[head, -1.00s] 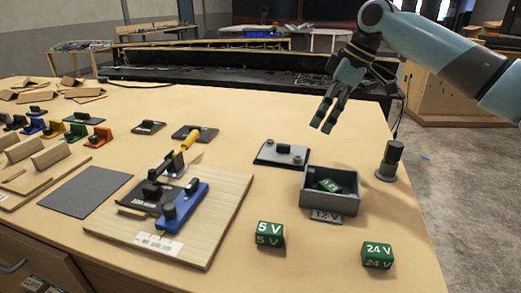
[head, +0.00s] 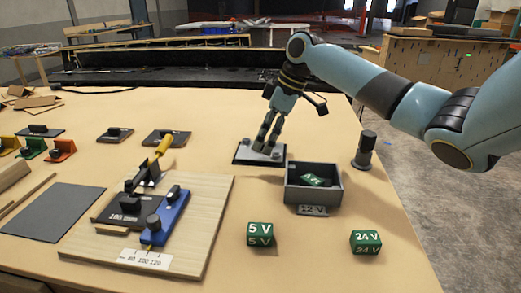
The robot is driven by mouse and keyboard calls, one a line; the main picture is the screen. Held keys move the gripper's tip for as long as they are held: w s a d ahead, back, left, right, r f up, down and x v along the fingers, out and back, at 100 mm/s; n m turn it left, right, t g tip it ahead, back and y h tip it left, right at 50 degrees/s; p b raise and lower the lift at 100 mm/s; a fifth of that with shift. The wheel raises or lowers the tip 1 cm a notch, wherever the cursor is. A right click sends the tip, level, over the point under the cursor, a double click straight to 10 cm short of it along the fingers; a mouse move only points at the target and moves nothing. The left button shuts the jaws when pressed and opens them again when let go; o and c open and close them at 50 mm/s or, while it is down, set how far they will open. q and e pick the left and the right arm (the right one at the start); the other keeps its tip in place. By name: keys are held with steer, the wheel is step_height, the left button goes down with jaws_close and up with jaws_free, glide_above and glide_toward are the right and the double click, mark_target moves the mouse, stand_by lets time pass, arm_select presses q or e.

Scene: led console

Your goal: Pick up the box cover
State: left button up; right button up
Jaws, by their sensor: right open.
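The box cover (head: 244,155), a flat dark plate with small grey knobs, lies on the table behind the open grey box (head: 328,192). My right gripper (head: 264,149) points down over the cover, with its fingers open around the middle of the plate. The fingers hide the cover's middle, and I cannot tell whether they touch it. The box holds a green block (head: 316,180) and has a 12 V label on its front. My left gripper is not in view.
Green 5 V (head: 261,234) and 24 V (head: 366,242) blocks stand in front of the box. A dark cylinder (head: 365,150) stands to the box's right. A wooden board (head: 205,215) with a blue-and-black device lies left. The table between board and box is clear.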

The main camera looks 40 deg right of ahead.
steer(key=x, duration=0.2)
steer(key=shift+w+a+f, duration=0.15)
steer(key=shift+f, duration=0.15)
steer(key=shift+w+f, duration=0.1)
steer(key=shift+f, duration=0.15)
steer(key=c, duration=1.1)
steer(key=shift+r, duration=0.1)
step_height(320, 180, up, 4)
steer(key=shift+r, duration=0.1)
steer(key=s+r, duration=0.2)
steer(key=s, duration=0.4)
steer(key=s+r+p, duration=0.1)
steer(key=s+r, duration=0.2)
steer(key=s, duration=0.4)
steer(key=shift+s+d+r, duration=0.25)
steer(key=shift+s+r, duration=0.05)
